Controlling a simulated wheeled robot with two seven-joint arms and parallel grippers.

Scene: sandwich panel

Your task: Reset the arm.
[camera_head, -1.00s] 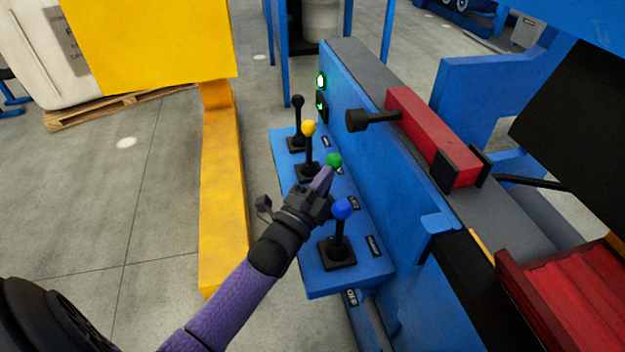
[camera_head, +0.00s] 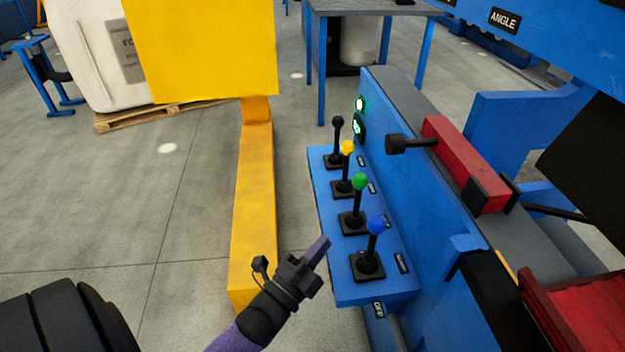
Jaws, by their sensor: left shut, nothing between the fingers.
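My left gripper (camera_head: 318,252) is shut and empty. It is in the lower middle of the head view, left of the blue control shelf (camera_head: 335,285) and apart from the levers. Several levers stand in a row on the shelf: one with a black knob (camera_head: 338,122) at the far end, then a yellow knob (camera_head: 347,147), a green knob (camera_head: 360,181) and a blue knob (camera_head: 376,224) nearest. All of them look roughly upright. My right gripper is not in view.
A yellow post (camera_head: 252,215) with a large yellow panel (camera_head: 205,45) stands left of the shelf. The blue machine body (camera_head: 410,190) with a red block (camera_head: 465,160) rises on the right. Grey floor (camera_head: 110,210) lies open at left. A white sack on a pallet (camera_head: 170,113) stands behind.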

